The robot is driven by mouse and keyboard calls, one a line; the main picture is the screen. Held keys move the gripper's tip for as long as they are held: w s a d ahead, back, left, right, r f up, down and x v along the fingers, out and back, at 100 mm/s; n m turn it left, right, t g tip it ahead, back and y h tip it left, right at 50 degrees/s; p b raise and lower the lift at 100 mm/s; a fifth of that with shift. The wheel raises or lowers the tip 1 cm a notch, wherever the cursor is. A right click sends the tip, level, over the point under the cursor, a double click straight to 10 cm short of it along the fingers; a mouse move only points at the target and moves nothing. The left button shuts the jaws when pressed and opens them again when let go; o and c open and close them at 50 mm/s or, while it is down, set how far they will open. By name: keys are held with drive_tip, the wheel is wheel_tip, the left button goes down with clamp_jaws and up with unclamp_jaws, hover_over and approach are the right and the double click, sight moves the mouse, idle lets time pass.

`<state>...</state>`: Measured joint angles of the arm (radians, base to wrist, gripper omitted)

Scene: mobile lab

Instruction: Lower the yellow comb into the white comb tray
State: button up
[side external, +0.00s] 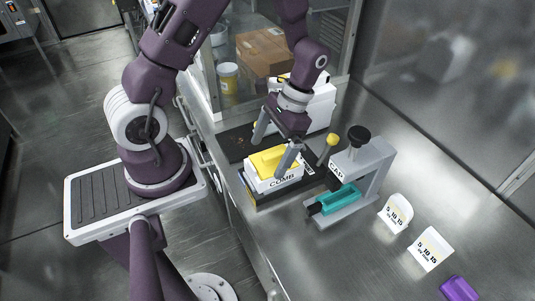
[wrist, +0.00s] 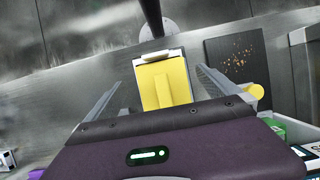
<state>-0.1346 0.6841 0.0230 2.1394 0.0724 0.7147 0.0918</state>
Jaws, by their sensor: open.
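The yellow comb (side external: 272,160) is a flat yellow block at the top of the white comb tray (side external: 274,183), whose front reads "COMB". In the wrist view the comb (wrist: 166,86) lies flat, with a white edge of the tray (wrist: 160,56) showing past its far end. How deep the comb sits in the tray is hidden. My gripper (side external: 269,157) is open, with one finger on each side of the comb. In the wrist view, gaps show between the comb and both fingers of my gripper (wrist: 160,78). Nothing is held.
A yellow knob on a stalk (side external: 331,139) stands just right of the tray. Beyond it is a grey press (side external: 374,165) with a teal piece (side external: 341,197). Two white cards (side external: 431,249) and a purple block (side external: 459,289) lie front right. A speckled dark board (wrist: 238,57) lies nearby.

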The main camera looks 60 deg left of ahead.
drive_tip(key=v, duration=0.5)
drive_tip(key=shift+w+r, duration=0.1)
drive_tip(key=shift+r, duration=0.15)
wheel_tip(320, 180, up, 5)
drive_tip(key=t, duration=0.2)
wheel_tip(320, 180, up, 8)
drive_tip(key=t, duration=0.3)
hover_over(278, 153)
drive_tip(key=s+d, duration=0.3)
drive_tip(key=s, duration=0.1)
drive_tip(key=s+d+r+t, duration=0.2)
drive_tip(key=s+r+t, duration=0.3)
drive_tip(key=s, duration=0.3)
drive_tip(key=shift+r, duration=0.3)
drive_tip(key=shift+w, duration=0.1)
